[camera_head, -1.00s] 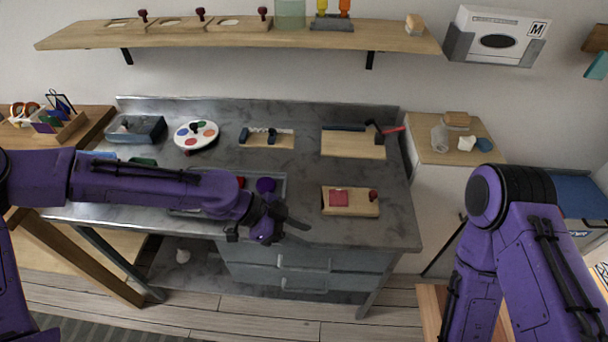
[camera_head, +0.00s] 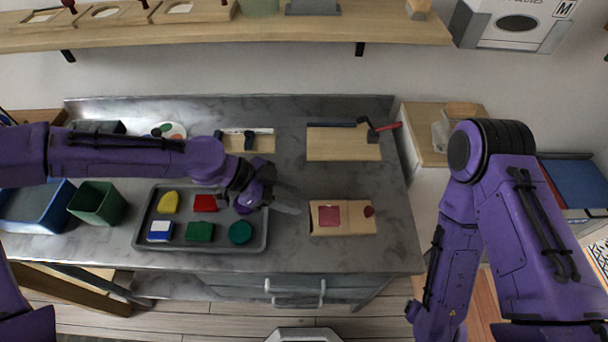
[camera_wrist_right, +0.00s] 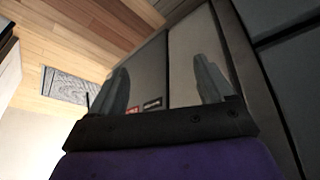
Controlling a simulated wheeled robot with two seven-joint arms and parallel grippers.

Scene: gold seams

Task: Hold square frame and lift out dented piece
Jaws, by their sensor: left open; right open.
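A pale wooden square frame (camera_head: 343,229) lies on the grey workbench, right of centre in the head view. A red square piece (camera_head: 329,215) sits in its left part, and a dark red knob (camera_head: 369,211) is at its right end. Any dent is too small to make out. My left gripper (camera_head: 286,200) is open and empty, above the bench just left of the frame and apart from it. My right gripper (camera_wrist_right: 163,86) shows open and empty in the right wrist view, away from the frame. It is hidden in the head view.
A grey tray (camera_head: 146,238) with several coloured pieces is left of the frame. A green bin (camera_head: 97,203) and a blue bin (camera_head: 38,206) stand at the left. A wooden board (camera_head: 343,145) with tools lies behind the frame. The bench between tray and frame is clear.

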